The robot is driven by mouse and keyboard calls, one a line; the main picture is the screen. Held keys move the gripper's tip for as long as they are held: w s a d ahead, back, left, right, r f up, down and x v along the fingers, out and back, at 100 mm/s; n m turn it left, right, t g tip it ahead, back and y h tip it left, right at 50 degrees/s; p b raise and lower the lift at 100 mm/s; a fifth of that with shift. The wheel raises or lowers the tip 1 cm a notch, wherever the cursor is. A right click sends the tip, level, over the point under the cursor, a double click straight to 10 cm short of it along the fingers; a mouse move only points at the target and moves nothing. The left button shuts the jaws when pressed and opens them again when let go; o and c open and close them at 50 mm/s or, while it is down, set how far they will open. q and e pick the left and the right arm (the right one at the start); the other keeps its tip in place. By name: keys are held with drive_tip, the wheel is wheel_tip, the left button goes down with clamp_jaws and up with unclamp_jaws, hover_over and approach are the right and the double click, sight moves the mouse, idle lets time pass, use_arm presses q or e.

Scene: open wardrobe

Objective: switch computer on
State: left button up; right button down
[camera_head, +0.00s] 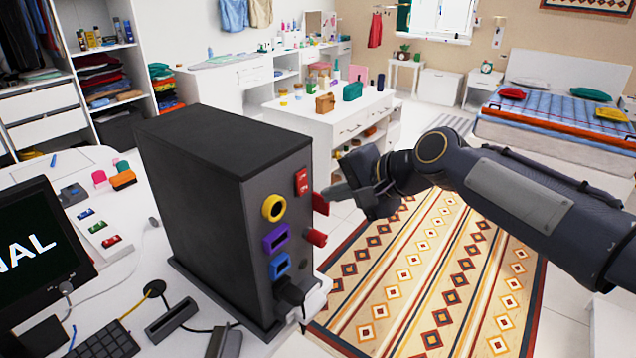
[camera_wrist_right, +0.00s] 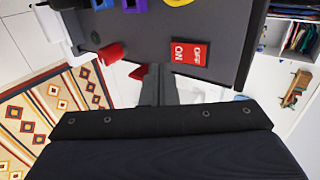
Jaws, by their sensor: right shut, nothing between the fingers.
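The computer is a dark tower (camera_head: 215,190) standing on the white desk at the left of the head view. Its front panel carries a red switch (camera_head: 302,181), marked ON and OFF in the right wrist view (camera_wrist_right: 190,52). Below it are a yellow ring (camera_head: 273,208), a purple socket (camera_head: 276,237) and a blue socket (camera_head: 280,265). My right gripper (camera_head: 330,194) is shut and empty, with its tips just in front of the panel near the switch. In the wrist view its fingers (camera_wrist_right: 158,80) point at the panel beside the switch; I cannot tell whether they touch. My left gripper is not in view.
Red pieces (camera_head: 317,237) stick out by the panel's right edge. A monitor (camera_head: 35,245) reading "NAL", a keyboard (camera_head: 105,342) and cables lie on the desk. A patterned rug (camera_head: 430,285) covers the floor. A white dresser (camera_head: 340,120) and a bed stand behind.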

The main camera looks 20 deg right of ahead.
sight(304, 184)
drive_tip(key=shift+w+a+f+p, duration=0.1)
drive_tip(key=shift+w+a+p, duration=0.2)
drive_tip(key=shift+w+a, duration=0.4)
drive_tip(key=shift+w+a+f+p, duration=0.1)
drive_tip(key=shift+w+a+p, duration=0.2)
drive_tip(key=shift+w+a, duration=0.35)
drive_tip(key=shift+w+f, duration=0.1)
drive_tip(key=shift+w, duration=0.15)
drive_tip(key=shift+r+p, duration=0.8)
drive_tip(key=shift+r, duration=0.1)
drive_tip(key=shift+d, duration=0.15)
